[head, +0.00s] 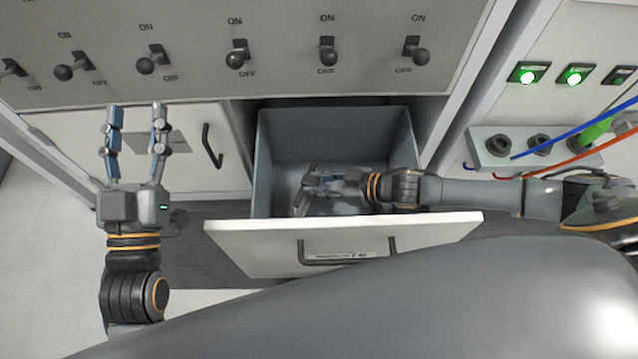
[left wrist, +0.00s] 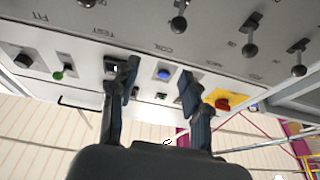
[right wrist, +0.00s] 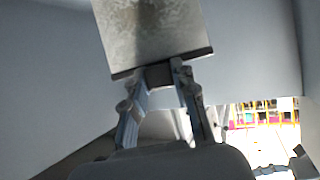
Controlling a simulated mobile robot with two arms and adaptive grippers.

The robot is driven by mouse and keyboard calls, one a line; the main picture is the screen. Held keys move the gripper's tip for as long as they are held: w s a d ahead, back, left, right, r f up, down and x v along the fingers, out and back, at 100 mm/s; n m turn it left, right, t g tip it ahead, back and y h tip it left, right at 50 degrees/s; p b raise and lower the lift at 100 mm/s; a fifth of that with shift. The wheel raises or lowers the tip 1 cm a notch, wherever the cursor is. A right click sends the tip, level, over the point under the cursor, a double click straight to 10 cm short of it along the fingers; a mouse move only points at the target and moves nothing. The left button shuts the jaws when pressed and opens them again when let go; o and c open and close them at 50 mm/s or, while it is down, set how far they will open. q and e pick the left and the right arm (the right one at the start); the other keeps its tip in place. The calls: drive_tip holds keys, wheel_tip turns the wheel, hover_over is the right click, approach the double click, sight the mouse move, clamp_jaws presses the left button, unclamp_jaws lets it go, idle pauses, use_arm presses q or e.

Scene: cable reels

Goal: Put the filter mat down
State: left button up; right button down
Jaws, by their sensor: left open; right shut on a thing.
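The filter mat (right wrist: 155,30) is a flat, mottled grey-beige square sheet with a dark edge. My right gripper (right wrist: 158,75) is shut on that edge in the right wrist view. In the head view the right gripper (head: 312,183) is inside the open grey drawer (head: 330,128), and the mat (head: 301,202) shows as a thin slanted sliver at its tips. I cannot tell whether the mat touches the drawer floor. My left gripper (head: 136,112) is open and empty, in front of the panel left of the drawer. It shows open in the left wrist view (left wrist: 155,82).
The drawer's white front (head: 345,245) with a dark handle stands pulled out. A switch panel (head: 200,30) with several black-knobbed levers is above. A socket block (head: 510,145) with blue and red cables is at the right. The drawer floor around the mat looks empty.

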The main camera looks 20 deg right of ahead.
use_arm(q)
drive_tip(key=shift+r, duration=0.15)
drive_tip(key=shift+s+r+t, duration=0.25)
drive_tip(key=shift+r+t, duration=0.25)
use_arm(e)
drive_tip(key=shift+f, duration=0.6)
drive_tip(key=c, duration=1.1)
unclamp_jaws()
use_arm(q)
drive_tip(key=shift+s+r, duration=0.1)
drive_tip(key=shift+r, duration=0.05)
use_arm(e)
drive_tip(key=shift+o, duration=0.2)
drive_tip(key=shift+s, duration=0.1)
